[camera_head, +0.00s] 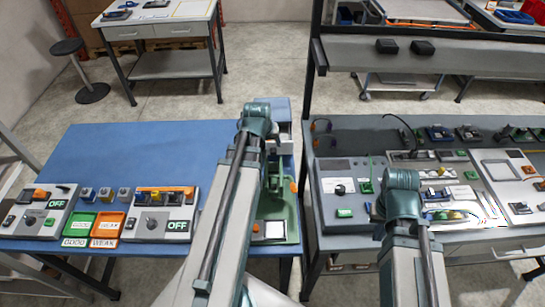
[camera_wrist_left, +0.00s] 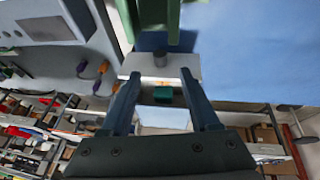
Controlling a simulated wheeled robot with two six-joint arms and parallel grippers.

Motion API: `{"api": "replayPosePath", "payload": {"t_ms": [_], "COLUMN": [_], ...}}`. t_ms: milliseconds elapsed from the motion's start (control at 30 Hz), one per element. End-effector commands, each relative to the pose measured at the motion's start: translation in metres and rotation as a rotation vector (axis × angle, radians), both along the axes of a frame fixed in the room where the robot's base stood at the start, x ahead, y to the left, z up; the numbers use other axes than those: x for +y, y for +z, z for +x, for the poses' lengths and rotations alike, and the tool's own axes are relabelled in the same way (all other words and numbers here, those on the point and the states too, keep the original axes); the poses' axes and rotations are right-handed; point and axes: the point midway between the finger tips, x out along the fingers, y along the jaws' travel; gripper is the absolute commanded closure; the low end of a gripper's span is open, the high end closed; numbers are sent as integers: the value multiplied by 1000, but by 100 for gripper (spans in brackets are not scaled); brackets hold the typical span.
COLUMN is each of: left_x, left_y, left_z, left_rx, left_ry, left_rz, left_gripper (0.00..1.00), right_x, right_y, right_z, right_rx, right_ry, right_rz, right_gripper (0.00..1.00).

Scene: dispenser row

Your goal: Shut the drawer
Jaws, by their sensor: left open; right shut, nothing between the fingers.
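In the head view a grey-blue box (camera_head: 281,104) with a pale part (camera_head: 284,128) stands at the back right of the blue table, partly hidden by my left arm. My right gripper's fingers are hidden behind its own wrist.
The blue table (camera_head: 150,150) is bare at the back left. Switch panels and green and orange trays (camera_head: 108,225) line its front. A green fixture (camera_head: 290,205) stands beside my left arm. The grey bench (camera_head: 360,235) at right is crowded with devices.

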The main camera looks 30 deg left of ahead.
Motion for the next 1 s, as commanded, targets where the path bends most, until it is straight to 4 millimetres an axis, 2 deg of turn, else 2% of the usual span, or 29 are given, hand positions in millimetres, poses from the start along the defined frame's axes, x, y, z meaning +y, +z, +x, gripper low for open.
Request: {"api": "replayPosePath", "payload": {"t_ms": [33,400,600,867,1000], "left_x": [1,6,6,7,6], "left_y": [-16,-65,-76,-74,-75], "left_z": [5,27,33,33,33], "left_rx": [0,0,0,0,0], "left_ry": [0,-2,-2,-1,-1], "left_rz": [0,1,1,0,0], "left_gripper": [38,38,38,38,62], "right_x": [0,0,0,0,0], "right_y": [-16,-65,-76,-75,-75], "right_z": [0,0,0,0,0], "right_rx": [0,0,0,0,0], "right_ry": [1,2,2,2,2], "right_rz": [0,-1,-1,-1,-1], "right_gripper": [100,100,100,100,100]}}
